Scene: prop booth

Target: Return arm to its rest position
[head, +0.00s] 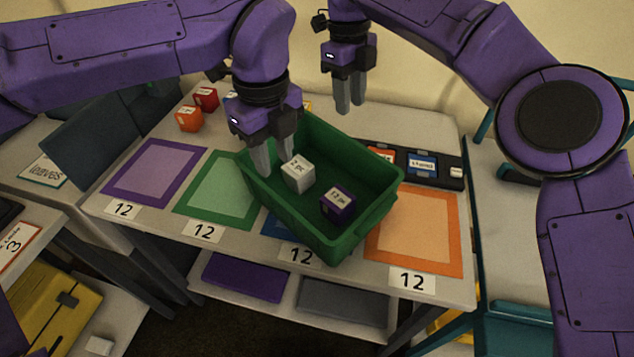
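My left gripper (273,160) points down over the left end of a green bin (321,229). Its two grey fingers show a gap between them, with nothing seen held. A white cube (298,174) lies in the bin just right of the fingertips, and a dark purple cube (338,204) lies further right in it. My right gripper (350,109) hangs in the air behind the bin, with nothing seen between its fingers. Its fingers look close together from this angle, so I cannot tell if they meet.
The table holds purple (155,173), green (218,189) and orange (414,228) mats. The bin hides most of a blue mat (276,226). Red (206,98) and orange (189,118) cubes stand at the back left. A black tray (439,171) lies behind the orange mat.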

